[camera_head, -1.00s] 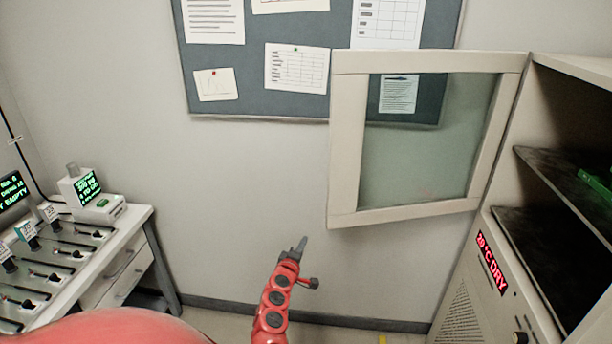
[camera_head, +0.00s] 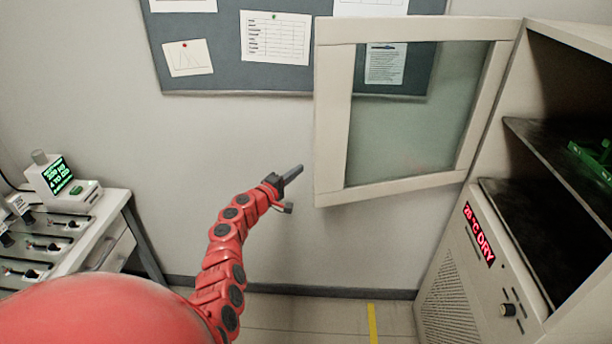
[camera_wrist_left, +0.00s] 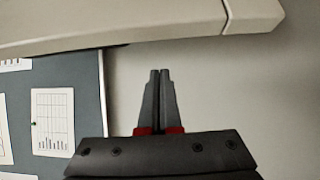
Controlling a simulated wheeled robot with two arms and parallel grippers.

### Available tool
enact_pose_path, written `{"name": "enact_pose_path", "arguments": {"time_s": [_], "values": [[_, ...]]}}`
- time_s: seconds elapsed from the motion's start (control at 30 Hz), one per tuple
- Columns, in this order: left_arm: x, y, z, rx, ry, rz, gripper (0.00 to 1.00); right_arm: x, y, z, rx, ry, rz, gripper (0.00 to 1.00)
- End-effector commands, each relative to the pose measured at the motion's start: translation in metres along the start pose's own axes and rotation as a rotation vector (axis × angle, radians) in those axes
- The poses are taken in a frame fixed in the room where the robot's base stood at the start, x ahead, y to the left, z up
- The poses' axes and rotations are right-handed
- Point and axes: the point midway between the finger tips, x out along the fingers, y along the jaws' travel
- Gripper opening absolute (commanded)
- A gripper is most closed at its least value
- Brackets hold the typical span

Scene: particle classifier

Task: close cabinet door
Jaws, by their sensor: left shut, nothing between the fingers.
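The cabinet door (camera_head: 332,120) is a cream frame with a glass pane. It stands wide open, hinged on the left front edge of the cabinet (camera_head: 489,150). My left gripper (camera_head: 300,168) is shut and empty, just left of the door's lower free corner, with a small gap in the picture. In the left wrist view the shut fingers (camera_wrist_left: 158,75) point toward a cream beam (camera_wrist_left: 120,20), which appears to be the door's frame. Contact cannot be made out. My right gripper is not in view.
The cabinet interior has dark shelves (camera_head: 530,215) with a green item (camera_head: 592,155) on the upper one. A bench (camera_head: 90,235) with devices stands at left. A notice board (camera_head: 225,50) hangs behind.

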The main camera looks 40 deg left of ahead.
Motion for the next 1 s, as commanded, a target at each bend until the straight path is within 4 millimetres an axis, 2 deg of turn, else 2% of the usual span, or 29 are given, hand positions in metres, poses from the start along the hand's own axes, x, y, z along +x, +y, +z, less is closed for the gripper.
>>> {"name": "enact_pose_path", "arguments": {"time_s": [0.37,0.4,0.7,1.0], "values": [[0.038,-0.004,0.000,0.000,0.001,-0.005,0.00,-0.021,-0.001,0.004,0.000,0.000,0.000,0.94],[0.033,0.002,0.001,-0.004,0.005,-0.005,0.00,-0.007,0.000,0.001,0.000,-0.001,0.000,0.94],[0.017,0.002,0.021,-0.006,0.006,-0.005,0.00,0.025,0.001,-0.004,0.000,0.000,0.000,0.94],[0.011,-0.001,0.029,-0.001,0.005,-0.003,0.00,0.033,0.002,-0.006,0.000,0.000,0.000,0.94]]}}
